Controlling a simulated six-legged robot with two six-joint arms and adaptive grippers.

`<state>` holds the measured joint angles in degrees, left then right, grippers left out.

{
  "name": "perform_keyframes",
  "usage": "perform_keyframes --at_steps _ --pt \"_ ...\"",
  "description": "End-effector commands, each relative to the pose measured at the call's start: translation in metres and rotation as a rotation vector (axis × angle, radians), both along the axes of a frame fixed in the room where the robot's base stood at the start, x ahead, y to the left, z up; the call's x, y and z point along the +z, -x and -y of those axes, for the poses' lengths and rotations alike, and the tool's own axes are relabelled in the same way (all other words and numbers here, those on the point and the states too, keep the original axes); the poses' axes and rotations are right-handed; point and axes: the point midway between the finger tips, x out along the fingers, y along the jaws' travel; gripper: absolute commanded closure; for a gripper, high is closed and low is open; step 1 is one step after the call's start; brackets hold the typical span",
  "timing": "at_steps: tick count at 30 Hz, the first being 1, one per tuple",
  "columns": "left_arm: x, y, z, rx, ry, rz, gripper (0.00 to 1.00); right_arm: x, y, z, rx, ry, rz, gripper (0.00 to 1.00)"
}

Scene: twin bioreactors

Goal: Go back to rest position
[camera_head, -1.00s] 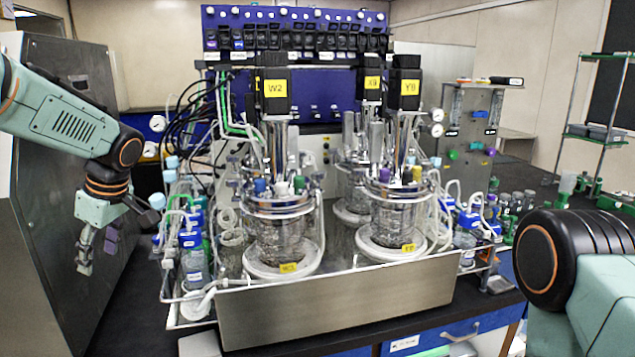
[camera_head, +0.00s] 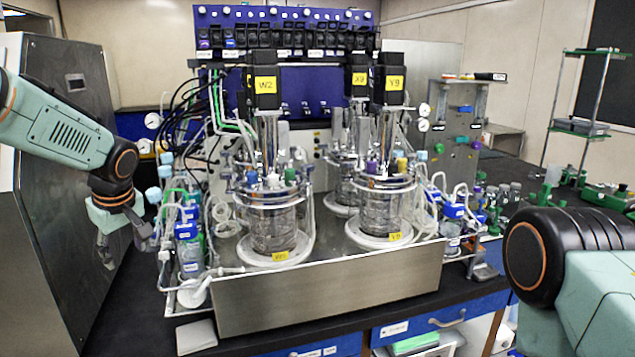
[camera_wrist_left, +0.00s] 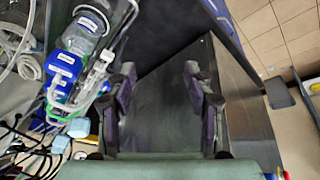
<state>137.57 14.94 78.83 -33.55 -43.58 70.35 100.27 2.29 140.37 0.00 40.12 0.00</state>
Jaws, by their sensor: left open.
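My left gripper (camera_head: 128,245) hangs at the left of the head view, fingers pointing down, between the grey metal cabinet and the blue-capped bottles. In the left wrist view its two fingers (camera_wrist_left: 160,85) stand apart with nothing between them. A bottle with blue parts (camera_wrist_left: 85,40) lies just to the left of the fingers in that view. My right arm shows at the lower right of the head view, but its gripper is out of view.
The twin bioreactors with glass vessels (camera_head: 273,225) stand in a steel tray (camera_head: 330,290) on the black bench. A grey metal cabinet (camera_head: 50,200) is close to my left arm. Small bottles (camera_head: 190,235) stand left of the tray. A green-shelved rack (camera_head: 580,125) is at the right.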

Motion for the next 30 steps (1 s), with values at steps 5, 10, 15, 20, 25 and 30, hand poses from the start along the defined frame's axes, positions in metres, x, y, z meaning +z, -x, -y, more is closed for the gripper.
perform_keyframes --at_steps 5,10,15,20,25,30 --pt "-0.043 -0.004 0.042 -0.275 0.040 0.054 0.48 -0.005 0.000 0.000 0.000 0.000 0.000 0.60" --pt "-0.128 0.019 0.092 -0.559 0.059 0.098 0.48 -0.023 0.000 0.000 0.000 0.000 0.000 0.60" --pt "-0.220 0.071 0.130 -0.760 0.047 0.114 0.48 -0.048 0.000 0.000 0.000 0.000 0.000 0.60" --pt "-0.298 0.140 0.150 -0.884 0.017 0.081 0.48 -0.072 0.000 0.000 0.000 0.000 0.000 0.60" --pt "-0.368 0.226 0.157 -0.965 -0.008 -0.009 0.48 -0.100 0.000 0.000 0.000 0.000 0.000 0.60" --pt "-0.422 0.322 0.158 -0.991 0.013 -0.156 0.48 -0.128 0.000 0.000 0.000 0.000 -0.001 0.60"
